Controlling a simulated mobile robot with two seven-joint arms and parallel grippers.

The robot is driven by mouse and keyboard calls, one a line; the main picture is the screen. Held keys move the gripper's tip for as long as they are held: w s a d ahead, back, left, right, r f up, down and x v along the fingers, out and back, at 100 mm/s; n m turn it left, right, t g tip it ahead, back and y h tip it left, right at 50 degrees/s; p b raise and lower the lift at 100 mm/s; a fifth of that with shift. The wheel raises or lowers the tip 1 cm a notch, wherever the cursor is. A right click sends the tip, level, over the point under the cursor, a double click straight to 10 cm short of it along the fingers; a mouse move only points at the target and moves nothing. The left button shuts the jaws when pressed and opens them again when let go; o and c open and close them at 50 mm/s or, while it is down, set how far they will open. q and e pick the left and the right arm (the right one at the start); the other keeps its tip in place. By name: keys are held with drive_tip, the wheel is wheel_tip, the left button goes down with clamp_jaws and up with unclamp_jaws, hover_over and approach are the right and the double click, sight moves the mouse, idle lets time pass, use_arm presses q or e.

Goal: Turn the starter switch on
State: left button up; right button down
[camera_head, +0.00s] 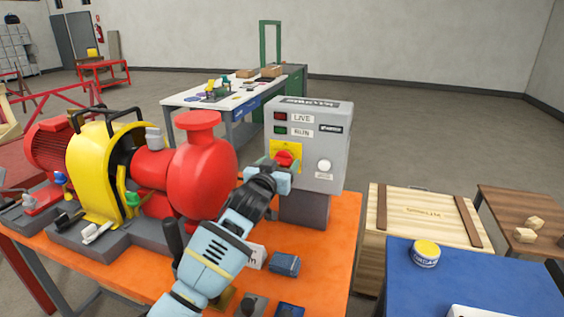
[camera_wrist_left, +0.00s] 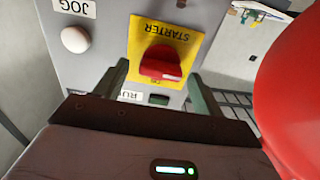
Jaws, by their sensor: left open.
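The starter switch is a red rotary knob (camera_head: 285,159) on a yellow plate, on the front of a grey control box (camera_head: 318,180). In the left wrist view the red knob (camera_wrist_left: 160,64) sits on the yellow plate marked STARTER (camera_wrist_left: 181,36), with a white mark near its edge. My left gripper (camera_head: 270,172) is right at the knob. In the wrist view its two fingers (camera_wrist_left: 158,88) are open, one on each side below the knob; contact cannot be told. My right gripper is not in view.
A white JOG button (camera_head: 324,166) is beside the switch. LIVE and RUN lamps sit above. The red pump (camera_head: 201,175) stands close on the left, on an orange bench (camera_head: 343,235). A wooden crate (camera_head: 415,215) and blue table (camera_head: 480,285) are at the right.

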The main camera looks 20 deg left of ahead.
use_arm(q)
drive_tip(key=shift+w, duration=1)
drive_tip(key=c, duration=1)
